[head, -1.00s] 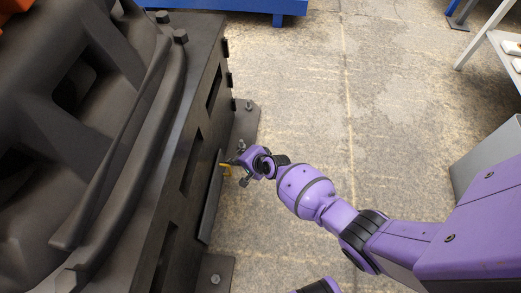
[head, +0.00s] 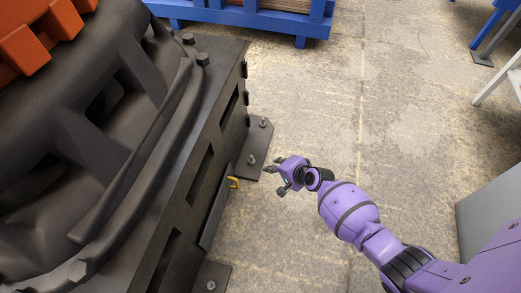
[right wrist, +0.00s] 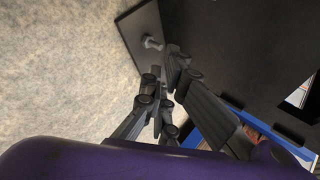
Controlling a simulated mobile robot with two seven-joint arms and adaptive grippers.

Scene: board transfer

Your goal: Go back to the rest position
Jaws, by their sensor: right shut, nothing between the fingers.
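My right gripper (head: 268,168) is shut and empty in the head view, beside the dark machine base and apart from it. It also shows in the right wrist view (right wrist: 168,62), its fingers close together. My left gripper is not in view.
The large dark machine with orange parts (head: 40,42) fills the left side. A bolted foot plate (head: 257,150) juts onto the floor. A blue rack (head: 245,18) stands at the back. The concrete floor (head: 310,110) right of the machine is clear.

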